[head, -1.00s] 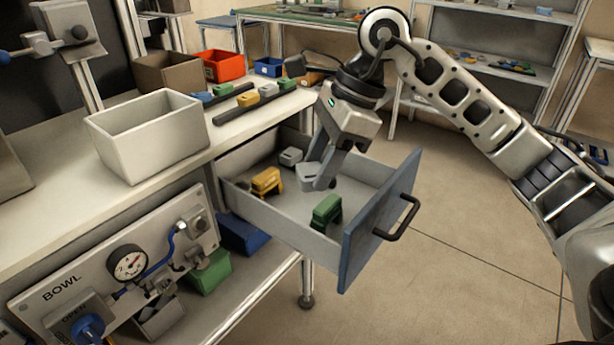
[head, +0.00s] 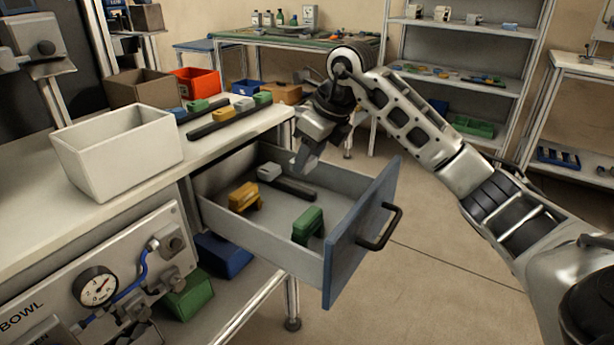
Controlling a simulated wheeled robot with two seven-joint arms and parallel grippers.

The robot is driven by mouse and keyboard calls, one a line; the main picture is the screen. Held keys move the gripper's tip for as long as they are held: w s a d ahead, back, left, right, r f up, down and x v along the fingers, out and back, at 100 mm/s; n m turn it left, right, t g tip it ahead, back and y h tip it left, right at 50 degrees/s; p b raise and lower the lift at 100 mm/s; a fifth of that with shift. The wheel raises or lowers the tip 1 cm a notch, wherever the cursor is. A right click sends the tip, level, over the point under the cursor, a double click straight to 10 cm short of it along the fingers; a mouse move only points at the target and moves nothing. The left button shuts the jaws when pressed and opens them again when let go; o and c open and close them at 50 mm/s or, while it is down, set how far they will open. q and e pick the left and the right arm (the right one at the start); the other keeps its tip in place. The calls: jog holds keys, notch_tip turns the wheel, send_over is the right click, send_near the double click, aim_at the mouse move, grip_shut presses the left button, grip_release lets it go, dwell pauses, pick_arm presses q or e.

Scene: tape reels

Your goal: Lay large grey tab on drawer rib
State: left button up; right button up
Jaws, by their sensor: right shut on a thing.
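The drawer (head: 362,232) is pulled out, with a blue front and a dark handle. A dark rib (head: 296,189) runs along its floor towards the back. A grey tab (head: 268,172) sits at the left end of the rib. My right gripper (head: 306,160) is above the back part of the drawer, pointing down. It is shut on the large grey tab (head: 303,157), which is hard to tell apart from the grey fingers. The held tab looks to be above the rib; whether it touches I cannot tell. My left gripper is out of view.
In the drawer stand a yellow piece (head: 244,197) and a green piece (head: 308,225). The bench holds a white bin (head: 118,155), a brown bin (head: 142,90), a red bin (head: 196,82) and a dark rail (head: 230,122) with coloured tabs.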

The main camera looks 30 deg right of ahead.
aim_at(302, 188)
jog(key=w+f, duration=0.1)
jog(key=w+d+f, duration=0.1)
jog(key=f, duration=0.1)
jog(key=shift+w+d+f, duration=0.15)
jog(key=shift+w, duration=0.1)
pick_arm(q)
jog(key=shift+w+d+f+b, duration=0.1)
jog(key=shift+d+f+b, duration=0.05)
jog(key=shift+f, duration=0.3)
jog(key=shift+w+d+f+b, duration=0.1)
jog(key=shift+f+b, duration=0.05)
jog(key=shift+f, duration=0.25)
pick_arm(e)
jog(key=shift+w+d+f, duration=0.1)
jog(key=shift+w+f, duration=0.05)
jog(key=shift+f, duration=1.5)
jog(key=shift+f, duration=0.1)
jog(key=o, duration=0.9)
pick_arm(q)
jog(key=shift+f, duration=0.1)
pick_arm(e)
jog(key=shift+o, duration=0.2)
